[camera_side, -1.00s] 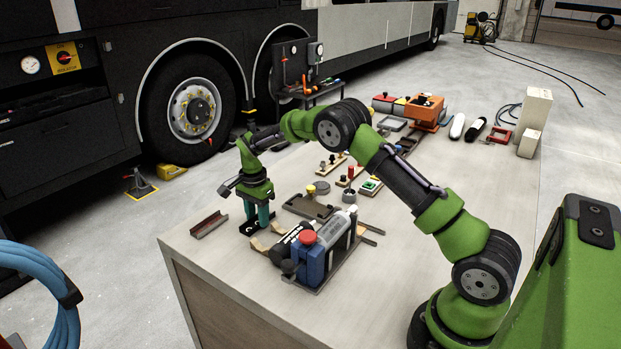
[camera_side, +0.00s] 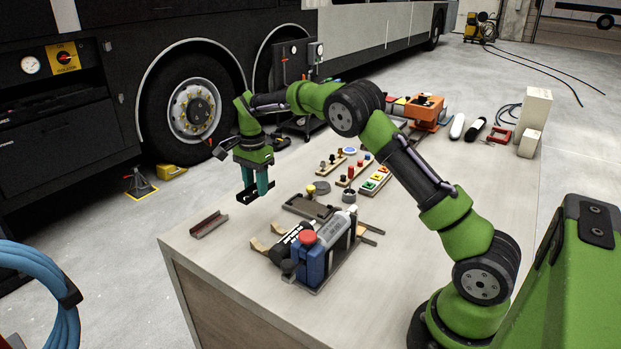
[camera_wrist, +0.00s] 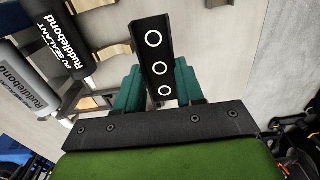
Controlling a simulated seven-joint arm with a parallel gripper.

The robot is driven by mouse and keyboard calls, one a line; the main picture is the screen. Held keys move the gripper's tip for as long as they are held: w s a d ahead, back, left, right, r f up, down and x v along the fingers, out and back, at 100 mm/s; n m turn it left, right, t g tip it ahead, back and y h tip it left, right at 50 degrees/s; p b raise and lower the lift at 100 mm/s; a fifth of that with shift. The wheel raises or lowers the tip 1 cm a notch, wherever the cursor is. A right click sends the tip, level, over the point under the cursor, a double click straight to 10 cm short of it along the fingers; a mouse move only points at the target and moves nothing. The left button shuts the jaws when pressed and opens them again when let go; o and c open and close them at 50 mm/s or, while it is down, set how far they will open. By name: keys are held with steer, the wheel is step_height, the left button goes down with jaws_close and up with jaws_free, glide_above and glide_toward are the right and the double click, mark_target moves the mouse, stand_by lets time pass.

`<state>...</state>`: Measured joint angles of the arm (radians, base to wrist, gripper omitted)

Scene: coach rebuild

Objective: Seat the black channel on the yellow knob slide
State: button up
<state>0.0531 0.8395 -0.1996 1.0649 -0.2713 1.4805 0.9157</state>
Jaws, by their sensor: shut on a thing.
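My gripper (camera_side: 254,190) is shut on the black channel (camera_side: 247,197) and holds it in the air above the table's left part. In the wrist view the channel (camera_wrist: 156,62) is a dark bar with three white rings, between the green fingers (camera_wrist: 160,88). A small yellow knob (camera_side: 310,189) shows to the right of my gripper, beside a dark grey plate (camera_side: 304,207). It looks like the yellow knob slide, but how the knob joins the plate is too small to tell. The channel is apart from it.
A reddish-brown channel (camera_side: 208,225) lies near the table's left edge. A rack with bottles and a red-capped blue container (camera_side: 312,264) stands in front of the grey plate. Small boards with coloured knobs (camera_side: 353,172) lie behind. The table's (camera_side: 420,240) right front is bare.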

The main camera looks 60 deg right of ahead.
steer(key=s+d+m, duration=0.4)
steer(key=d+m, duration=0.2)
steer(key=d, duration=0.2)
steer(key=m, duration=1.2)
glide_above(310, 206)
steer(key=f, duration=0.1)
steer(key=shift+a+f, duration=0.1)
steer(key=shift+f, duration=2.2)
steer(key=shift+f, duration=0.95)
steer(key=o, duration=1.5)
steer(key=shift+r, duration=3)
